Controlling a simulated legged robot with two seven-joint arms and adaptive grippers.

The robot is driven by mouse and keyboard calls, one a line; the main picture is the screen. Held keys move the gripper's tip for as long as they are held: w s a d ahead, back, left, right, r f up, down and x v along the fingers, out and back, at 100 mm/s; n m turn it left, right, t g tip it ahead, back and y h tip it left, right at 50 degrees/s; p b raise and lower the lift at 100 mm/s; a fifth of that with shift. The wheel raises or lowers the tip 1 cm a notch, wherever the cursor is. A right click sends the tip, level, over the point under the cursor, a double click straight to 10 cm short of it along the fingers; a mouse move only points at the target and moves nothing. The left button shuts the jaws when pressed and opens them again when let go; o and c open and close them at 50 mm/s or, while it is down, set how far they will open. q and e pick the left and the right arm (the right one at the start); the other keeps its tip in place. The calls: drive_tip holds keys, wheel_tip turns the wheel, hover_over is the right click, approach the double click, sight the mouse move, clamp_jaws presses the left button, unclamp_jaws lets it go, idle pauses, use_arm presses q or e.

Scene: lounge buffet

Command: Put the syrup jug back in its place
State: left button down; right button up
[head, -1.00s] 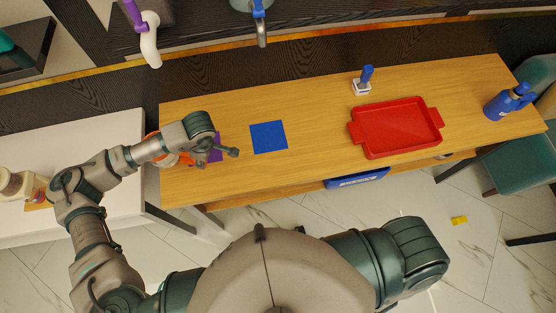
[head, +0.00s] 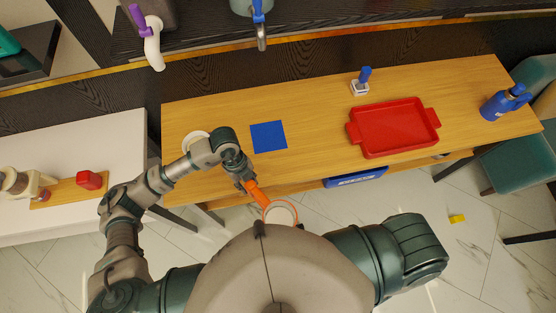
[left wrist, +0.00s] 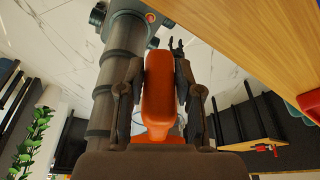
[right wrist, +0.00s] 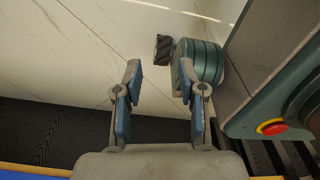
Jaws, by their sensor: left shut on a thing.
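The jug (head: 280,212) has a pale round body with an orange rim and an orange handle (head: 257,192). I take it for the syrup jug. My left gripper (head: 246,183) is shut on its handle and holds it off the wooden table's front edge, close to my body. In the left wrist view the orange handle (left wrist: 160,95) stands between the fingers; most of the jug's body is hidden. A pale round piece (head: 193,138) lies on the table's left end, partly behind my left arm. My right gripper (right wrist: 160,76) shows only in the right wrist view, open and empty.
The wooden table (head: 310,95) bears a blue square (head: 268,136), a red tray (head: 395,128), a blue-handled stamp-like object (head: 361,82) and a blue jug-like container (head: 505,104). A white table (head: 60,145) at left holds a red block (head: 89,180) on a board. Teal chairs stand at right.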

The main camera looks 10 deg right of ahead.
sight(257, 187)
use_arm(q)
drive_tip(key=n, duration=0.2)
drive_tip(key=s+d+n, duration=0.1)
drive_tip(key=s+d+n+t+h, duration=0.1)
drive_tip(key=n, duration=0.1)
drive_tip(key=shift+s+r+n, duration=0.15)
drive_tip(key=shift+r+n, duration=0.05)
drive_tip(key=shift+n, duration=0.1)
drive_tip(key=shift+s+d+n, duration=0.2)
drive_tip(key=shift+d+n, duration=0.1)
drive_tip(key=shift+n, duration=0.4)
drive_tip(key=shift+w, duration=0.4)
drive_tip(key=w, duration=0.6)
drive_tip(key=shift+w+d+f+p, duration=0.1)
drive_tip(key=shift+w+f+p, duration=0.2)
drive_tip(key=shift+w+p, duration=0.05)
drive_tip(key=w, duration=0.5)
drive_tip(key=w+f, duration=0.1)
drive_tip(key=w, duration=0.2)
drive_tip(key=shift+w+d, duration=0.15)
drive_tip(key=shift+f, duration=1.75)
drive_tip(key=c, duration=0.8)
unclamp_jaws()
use_arm(e)
drive_tip(key=shift+s+d+r, duration=0.1)
drive_tip(key=shift+s+d, duration=0.25)
drive_tip(key=shift+s, duration=0.2)
drive_tip(key=shift+s+d, duration=0.3)
drive_tip(key=shift+s, duration=0.2)
